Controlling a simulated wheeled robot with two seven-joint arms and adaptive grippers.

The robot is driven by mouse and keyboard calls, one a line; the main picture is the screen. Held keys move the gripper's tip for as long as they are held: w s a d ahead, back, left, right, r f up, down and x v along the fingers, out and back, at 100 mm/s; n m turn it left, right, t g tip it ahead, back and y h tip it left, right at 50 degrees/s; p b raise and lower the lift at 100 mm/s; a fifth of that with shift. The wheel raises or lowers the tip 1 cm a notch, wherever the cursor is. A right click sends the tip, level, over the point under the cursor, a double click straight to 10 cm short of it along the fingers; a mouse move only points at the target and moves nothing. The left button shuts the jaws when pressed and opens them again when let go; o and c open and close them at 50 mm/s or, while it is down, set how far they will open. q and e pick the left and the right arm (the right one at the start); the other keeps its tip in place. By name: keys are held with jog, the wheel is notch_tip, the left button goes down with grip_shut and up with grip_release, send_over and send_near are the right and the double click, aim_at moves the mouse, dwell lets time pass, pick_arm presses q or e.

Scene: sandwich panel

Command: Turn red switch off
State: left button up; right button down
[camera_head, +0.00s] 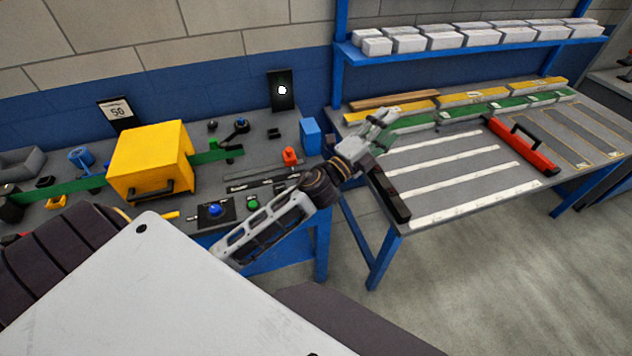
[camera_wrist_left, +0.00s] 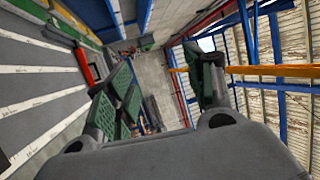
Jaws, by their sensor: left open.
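A small orange-red piece (camera_head: 290,157) stands on the dark bench at the left, near its right end; I cannot tell whether it is the red switch or which way it is set. My right gripper does not show.
The left bench (camera_head: 190,228) carries a yellow box (camera_head: 150,160), a blue button (camera_head: 214,210), a green button (camera_head: 253,203) and a blue block (camera_head: 310,135). The right table (camera_head: 395,185) holds white strips and a red tool with a black handle (camera_head: 522,145). Floor is clear in front.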

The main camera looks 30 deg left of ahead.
pick_arm(q)
jog(key=s+d+f+m+g+h, duration=0.1)
jog(key=s+d+m+g+h, duration=0.1)
jog(key=d+m+g+h, duration=0.65)
jog(key=s+d+f+m+g+h, duration=0.15)
jog(key=m+g, duration=0.35)
jog(key=m, duration=0.8)
jog(key=a+f+m+g+y, duration=0.4)
jog(key=a+f+m+y, duration=0.25)
jog(key=f, duration=0.25)
jog(key=a+f+g+y, duration=0.1)
jog(key=a+y, duration=0.9)
jog(key=a, duration=1.1)
jog(key=shift+w+a+f+g, duration=0.25)
jog(key=shift+f+g, duration=0.15)
jog(key=shift+g, duration=0.45)
jog(key=shift+f+y, duration=0.1)
jog(key=shift+y, duration=0.15)
